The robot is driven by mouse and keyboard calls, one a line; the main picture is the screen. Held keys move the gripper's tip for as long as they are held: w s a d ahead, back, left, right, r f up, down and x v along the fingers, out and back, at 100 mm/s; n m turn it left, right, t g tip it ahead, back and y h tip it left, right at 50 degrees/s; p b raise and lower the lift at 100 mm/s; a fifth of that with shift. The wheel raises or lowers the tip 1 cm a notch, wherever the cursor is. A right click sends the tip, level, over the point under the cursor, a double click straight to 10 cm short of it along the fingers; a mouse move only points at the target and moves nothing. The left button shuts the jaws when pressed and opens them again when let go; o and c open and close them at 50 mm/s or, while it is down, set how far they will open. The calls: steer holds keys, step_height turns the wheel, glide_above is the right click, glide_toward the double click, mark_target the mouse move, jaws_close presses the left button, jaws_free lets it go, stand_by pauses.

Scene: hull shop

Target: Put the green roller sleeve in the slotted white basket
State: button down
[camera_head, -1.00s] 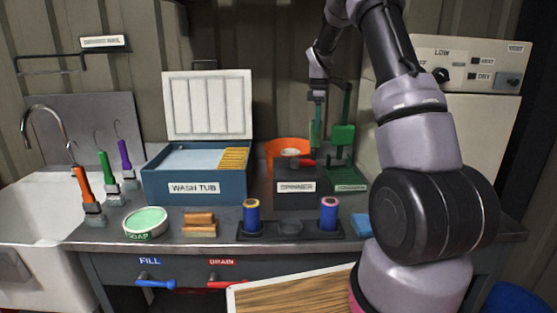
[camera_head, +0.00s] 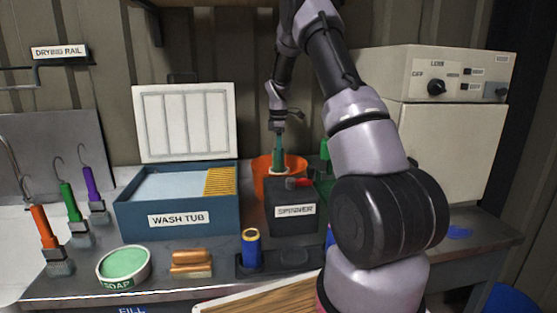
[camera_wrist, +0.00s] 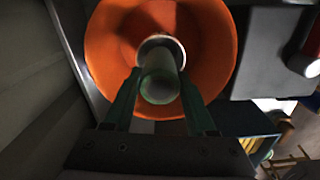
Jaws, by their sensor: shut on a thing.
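My gripper (camera_head: 279,133) points down over the orange bowl (camera_head: 261,166) behind the spinner. It is shut on the green roller sleeve (camera_head: 278,153), which hangs upright. In the wrist view the sleeve (camera_wrist: 158,86) sits between the two dark green fingers, with its near end facing the camera. A pale round rim (camera_wrist: 161,42) shows just beyond the sleeve, inside the orange bowl. I cannot tell whether the sleeve touches it. No slots can be made out on this rim, so I cannot tell whether it is the white basket.
The dark spinner box (camera_head: 292,190) with a red knob stands in front of the bowl. The blue wash tub (camera_head: 172,199) is left of it, with a slotted white panel (camera_head: 185,122) upright behind. A blue-and-yellow spool (camera_head: 251,249) stands in front.

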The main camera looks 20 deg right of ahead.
steer(key=shift+f, duration=1.4)
steer(key=shift+f, duration=0.1)
steer(key=shift+c, duration=1.1)
jaws_free()
